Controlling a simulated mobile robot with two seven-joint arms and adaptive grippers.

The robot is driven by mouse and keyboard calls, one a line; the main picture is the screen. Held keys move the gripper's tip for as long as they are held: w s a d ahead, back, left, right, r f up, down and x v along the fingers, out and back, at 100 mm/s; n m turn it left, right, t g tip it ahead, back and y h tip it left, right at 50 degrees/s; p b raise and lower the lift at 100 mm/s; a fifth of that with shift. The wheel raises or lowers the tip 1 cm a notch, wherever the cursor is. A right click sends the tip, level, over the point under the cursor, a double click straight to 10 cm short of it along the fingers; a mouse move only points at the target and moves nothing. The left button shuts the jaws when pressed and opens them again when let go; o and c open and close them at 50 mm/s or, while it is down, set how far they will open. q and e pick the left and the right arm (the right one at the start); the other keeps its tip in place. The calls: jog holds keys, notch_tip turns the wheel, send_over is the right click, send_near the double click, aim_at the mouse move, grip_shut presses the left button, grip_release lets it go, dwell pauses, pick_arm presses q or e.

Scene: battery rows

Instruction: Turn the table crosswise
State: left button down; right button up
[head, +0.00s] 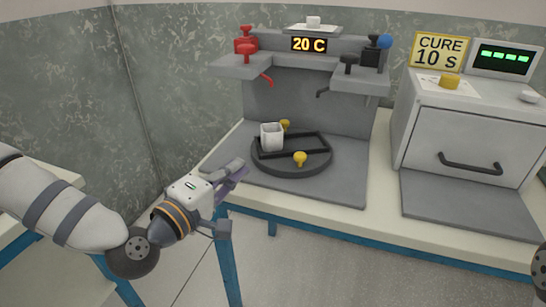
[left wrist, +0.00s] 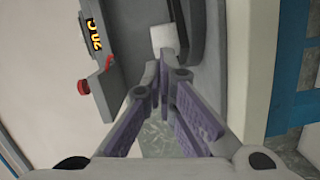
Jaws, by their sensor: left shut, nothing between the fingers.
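A dark round turntable (head: 284,170) with crossbars lies on the grey plate of the dispensing stand. One yellow knob (head: 300,158) stands at its front right and another yellow knob (head: 284,124) at its back, partly hidden by the cup. A white square cup (head: 271,138) stands upright on its back-left part; it also shows in the left wrist view (left wrist: 165,38). My left gripper (head: 238,172) is shut and empty, just left of the turntable and apart from it. Its purple-padded fingers (left wrist: 164,75) meet in the left wrist view. My right gripper is out of view.
Red taps (head: 246,47) and dark taps (head: 372,55) overhang the turntable at left and right, below a "20 C" display (head: 309,44). A grey oven (head: 465,130) with a handle stands on the right. The plate's front is clear.

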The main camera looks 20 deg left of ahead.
aim_at(278, 167)
pick_arm(q)
jog(key=x, duration=0.9)
jog(key=shift+f+b, duration=0.2)
jog(key=shift+b, duration=0.2)
jog(key=shift+w+d+f, duration=0.1)
jog(key=shift+d, duration=0.9)
jog(key=shift+w+d+f, duration=0.1)
jog(key=shift+d, duration=0.95)
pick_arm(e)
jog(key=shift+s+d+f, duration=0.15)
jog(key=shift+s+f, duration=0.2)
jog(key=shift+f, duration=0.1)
